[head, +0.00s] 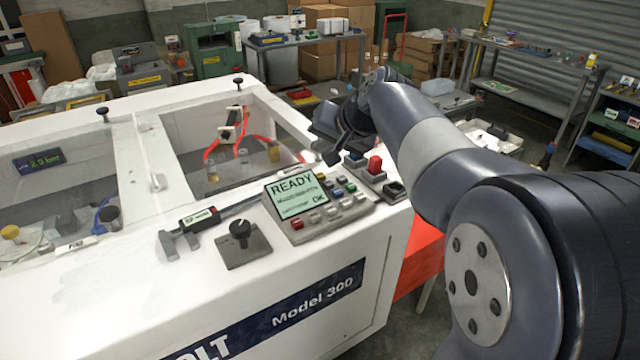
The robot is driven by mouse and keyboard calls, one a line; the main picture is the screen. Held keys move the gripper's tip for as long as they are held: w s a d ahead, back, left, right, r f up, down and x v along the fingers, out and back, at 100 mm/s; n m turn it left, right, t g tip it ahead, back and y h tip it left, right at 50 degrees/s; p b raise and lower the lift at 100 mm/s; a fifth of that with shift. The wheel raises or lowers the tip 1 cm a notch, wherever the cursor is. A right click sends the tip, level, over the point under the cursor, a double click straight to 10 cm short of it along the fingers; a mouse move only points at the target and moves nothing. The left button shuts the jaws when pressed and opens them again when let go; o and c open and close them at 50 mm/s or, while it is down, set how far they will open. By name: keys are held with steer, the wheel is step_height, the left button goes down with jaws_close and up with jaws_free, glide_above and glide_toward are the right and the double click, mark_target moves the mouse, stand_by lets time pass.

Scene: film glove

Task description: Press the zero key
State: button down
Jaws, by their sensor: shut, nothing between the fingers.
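The control panel (326,232) sits on the white machine's top, near its front right corner. Its lit screen (297,200) reads READY and OK with smaller unreadable lines. Small keys sit right of and below the screen: a red one (297,224), several grey ones (334,209), and a few green and blue ones. Their labels are too small to read, so I cannot tell which is zero. My gripper (333,157) is shut and empty, above the machine top beyond the panel, apart from the keys.
A switch block (372,178) with a big red button stands right of the panel. The machine's clear windows (190,150) are behind. Shelves and a bench (540,58) stand farther off.

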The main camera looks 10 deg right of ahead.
steer(key=shift+f+b, duration=1.2)
steer(key=shift+f, duration=0.7)
stand_by(0.4)
steer(key=shift+f+b, duration=0.35)
steer(key=shift+f, duration=0.05)
steer(key=shift+f+b, duration=0.4)
steer(key=shift+f, duration=0.05)
stand_by(0.6)
steer(key=shift+r, duration=0.1)
steer(key=shift+r+p, duration=0.7)
steer(key=shift+r, duration=0.1)
step_height(320, 180, up, 5)
steer(key=p, duration=0.4)
